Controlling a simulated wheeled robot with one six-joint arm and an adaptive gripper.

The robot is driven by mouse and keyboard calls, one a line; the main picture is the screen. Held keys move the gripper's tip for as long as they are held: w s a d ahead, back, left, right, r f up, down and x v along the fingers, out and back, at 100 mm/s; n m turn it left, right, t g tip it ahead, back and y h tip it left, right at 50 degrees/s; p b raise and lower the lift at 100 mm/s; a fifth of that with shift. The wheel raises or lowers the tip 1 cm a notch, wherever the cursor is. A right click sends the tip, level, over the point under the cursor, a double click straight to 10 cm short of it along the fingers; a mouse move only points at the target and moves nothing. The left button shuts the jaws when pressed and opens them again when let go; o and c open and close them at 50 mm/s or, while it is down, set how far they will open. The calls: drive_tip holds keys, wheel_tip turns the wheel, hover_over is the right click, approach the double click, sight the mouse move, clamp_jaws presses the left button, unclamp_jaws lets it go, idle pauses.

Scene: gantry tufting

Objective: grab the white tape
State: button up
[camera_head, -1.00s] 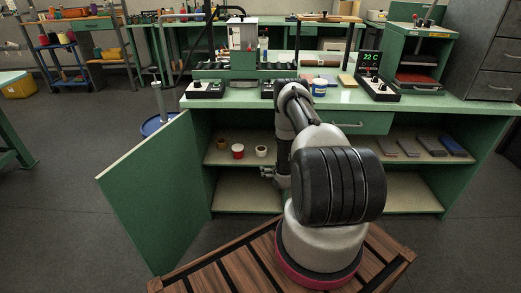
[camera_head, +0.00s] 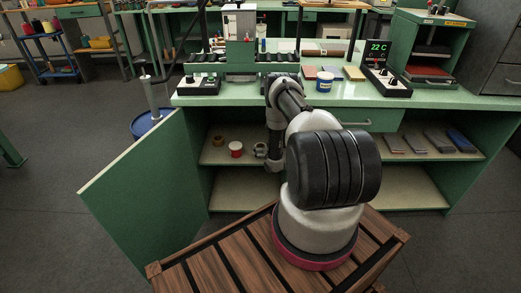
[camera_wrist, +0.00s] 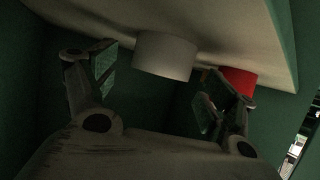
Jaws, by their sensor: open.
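The white tape (camera_wrist: 165,56) is a pale roll on the cabinet shelf, which shows along the top of the wrist view. My gripper (camera_wrist: 155,88) is open, with one finger on each side of the roll's position. The roll appears between or just beyond the fingertips; I cannot tell whether they touch it.
The open green cabinet door (camera_head: 145,185) stands to the left. The lower shelf (camera_head: 236,187) is clear.

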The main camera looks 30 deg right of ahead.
drive_tip(key=x, duration=0.2)
drive_tip(key=shift+w+f, duration=0.15)
drive_tip(key=shift+w, duration=0.15)
drive_tip(key=c, duration=1.1)
